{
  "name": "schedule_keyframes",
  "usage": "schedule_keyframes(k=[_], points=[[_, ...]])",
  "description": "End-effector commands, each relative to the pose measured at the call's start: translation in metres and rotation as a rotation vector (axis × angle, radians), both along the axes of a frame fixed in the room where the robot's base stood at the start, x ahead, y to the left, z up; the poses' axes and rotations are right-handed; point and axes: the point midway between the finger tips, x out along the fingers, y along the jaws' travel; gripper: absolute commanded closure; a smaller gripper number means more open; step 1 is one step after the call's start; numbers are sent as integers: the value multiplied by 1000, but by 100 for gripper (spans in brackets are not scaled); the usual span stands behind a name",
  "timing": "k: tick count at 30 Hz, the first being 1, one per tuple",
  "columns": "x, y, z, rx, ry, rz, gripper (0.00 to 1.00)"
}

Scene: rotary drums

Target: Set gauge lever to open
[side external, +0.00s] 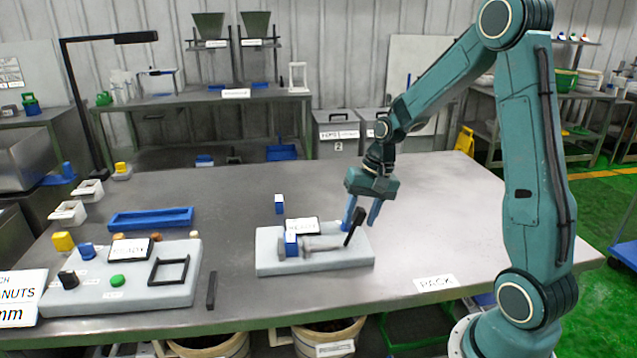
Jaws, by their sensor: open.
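A light grey block (314,259) on the table's middle carries a small labelled plate (301,226), a blue block (291,243) and a grey horizontal bar (322,244). A black lever (354,227) rises at the bar's right end, tilted with its top to the right; it looks like the gauge lever. The label is too small to read. My gripper (361,217) points down at the lever's upper part, with its two blue fingers apart. The lever shows in front of or between the fingers; I cannot tell whether they touch it.
A larger grey panel (130,299) with a green button, knobs and a black frame stands at the left. A blue tray (150,219) lies behind it. A small blue-and-white block (279,204) stands behind the gauge block. A "PACK" label (436,282) lies at the right; the table around it is clear.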

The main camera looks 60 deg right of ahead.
Motion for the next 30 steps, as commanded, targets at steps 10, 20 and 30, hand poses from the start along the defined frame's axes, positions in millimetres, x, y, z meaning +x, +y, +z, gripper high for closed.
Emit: schedule_keyframes(k=[10, 20, 30], points=[[-1, -3, 15, -2, -7, 0, 58], [-10, -12, 61, -3, -7, -2, 58], [-20, -21, 114, -1, -3, -1, 58]])
